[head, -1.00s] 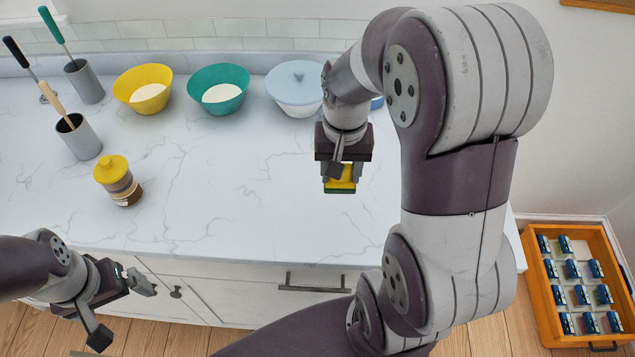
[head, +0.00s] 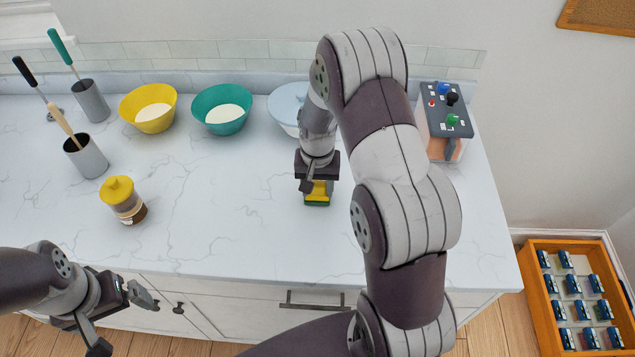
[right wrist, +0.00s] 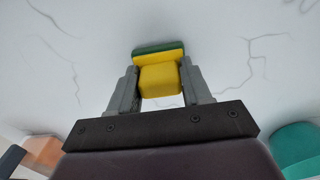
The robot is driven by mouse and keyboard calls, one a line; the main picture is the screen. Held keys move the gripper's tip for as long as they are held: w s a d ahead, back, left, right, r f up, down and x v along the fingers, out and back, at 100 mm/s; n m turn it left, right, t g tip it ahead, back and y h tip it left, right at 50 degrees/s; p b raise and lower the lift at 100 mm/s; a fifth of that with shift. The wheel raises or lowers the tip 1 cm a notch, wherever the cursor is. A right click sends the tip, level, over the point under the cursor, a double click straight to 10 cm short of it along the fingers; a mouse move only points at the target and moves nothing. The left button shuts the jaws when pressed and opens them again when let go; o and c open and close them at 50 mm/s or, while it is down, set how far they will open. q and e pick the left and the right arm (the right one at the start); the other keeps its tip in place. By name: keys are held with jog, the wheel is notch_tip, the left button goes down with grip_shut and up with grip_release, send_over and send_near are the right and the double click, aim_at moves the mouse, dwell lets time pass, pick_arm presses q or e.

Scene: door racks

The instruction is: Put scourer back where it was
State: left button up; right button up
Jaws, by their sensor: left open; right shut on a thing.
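The scourer (head: 318,199) is a yellow block with a dark green layer at its lower end. My right gripper (head: 317,184) is shut on it, over the front middle of the white marbled counter (head: 235,205). In the right wrist view the scourer (right wrist: 160,76) sits between both fingers of the gripper (right wrist: 160,88), its green side facing away from the palm. I cannot tell whether the green side touches the counter. My left gripper (head: 142,297) is open and empty, in front of the counter's edge at the lower left.
Left are two grey holders with brushes and a yellow-lidded jar (head: 123,200). A control box (head: 444,118) stands right. An orange drawer (head: 536,300) holds several packs.

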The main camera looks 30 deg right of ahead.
aim_at(317, 185)
jog(key=shift+f, duration=0.1)
jog(key=shift+f, duration=0.1)
jog(key=o, duration=1)
jog(key=shift+r, duration=0.4)
notch_tip(317, 185, up, 11)
jog(key=shift+f+b, duration=0.15)
jog(key=shift+b, duration=0.75)
jog(key=s+a+n, duration=0.2)
jog(key=s, duration=0.2)
jog(key=s+a+f+n+t, duration=0.1)
jog(key=s+a+n, duration=0.1)
jog(key=s, duration=0.3)
jog(key=s+a+f+n, duration=0.1)
jog(key=s+a+n, duration=0.1)
jog(key=s+a, duration=0.2)
jog(key=shift+s+a+f+n, duration=0.1)
jog(key=shift+s+f+n, duration=0.05)
jog(key=shift+s+n, duration=0.15)
